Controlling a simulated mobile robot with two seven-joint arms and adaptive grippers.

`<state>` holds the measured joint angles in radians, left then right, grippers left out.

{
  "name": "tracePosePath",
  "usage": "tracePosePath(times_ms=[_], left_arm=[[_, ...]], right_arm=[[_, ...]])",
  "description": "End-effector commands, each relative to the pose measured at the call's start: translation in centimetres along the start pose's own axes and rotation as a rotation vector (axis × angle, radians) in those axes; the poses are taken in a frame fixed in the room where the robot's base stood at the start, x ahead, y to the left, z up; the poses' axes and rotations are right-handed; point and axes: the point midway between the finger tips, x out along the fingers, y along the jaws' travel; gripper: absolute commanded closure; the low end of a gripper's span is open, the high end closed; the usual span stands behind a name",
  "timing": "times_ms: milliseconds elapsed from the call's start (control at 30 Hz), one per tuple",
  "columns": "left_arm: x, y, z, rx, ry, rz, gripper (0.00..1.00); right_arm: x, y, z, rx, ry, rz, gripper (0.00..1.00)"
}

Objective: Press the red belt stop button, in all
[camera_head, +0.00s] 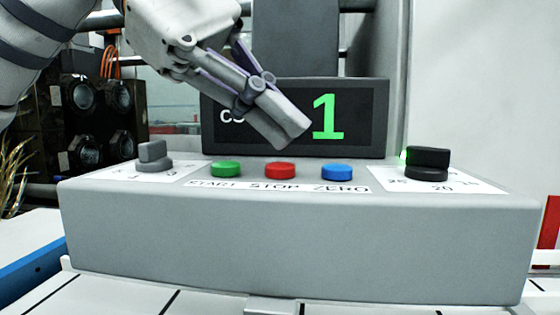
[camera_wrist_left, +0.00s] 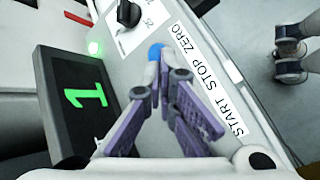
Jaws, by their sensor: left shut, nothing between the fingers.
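The red stop button (camera_head: 280,170) sits on top of the grey control box, between the green start button (camera_head: 226,170) and the blue zero button (camera_head: 337,172). My left gripper (camera_head: 297,137) is shut and empty. In the head view its fingertips show above and slightly right of the red button, apart from it, in front of the display. In the left wrist view the shut fingers (camera_wrist_left: 174,62) point toward the blue button (camera_wrist_left: 156,51), and the red button is hidden behind them. The display (camera_head: 368,117) shows a green 1. My right gripper is not in view.
The grey control box (camera_head: 300,245) carries a selector knob (camera_head: 152,156) at the left and a black knob (camera_head: 428,163) at the right. A green light glows beside the black knob. The display stands upright behind the buttons.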

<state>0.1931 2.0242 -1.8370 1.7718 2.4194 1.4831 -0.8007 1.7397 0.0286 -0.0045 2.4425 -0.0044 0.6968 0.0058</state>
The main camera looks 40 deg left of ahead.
Motion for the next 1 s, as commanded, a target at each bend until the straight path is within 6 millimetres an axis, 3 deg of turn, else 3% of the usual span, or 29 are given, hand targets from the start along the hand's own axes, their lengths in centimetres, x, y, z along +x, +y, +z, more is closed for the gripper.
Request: tracePosePath(times_ms=[1000], left_arm=[[0.85, -0.60, -0.62, 0.000, 0.000, -0.001, 1.00]], right_arm=[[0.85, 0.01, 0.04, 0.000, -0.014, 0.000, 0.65]])
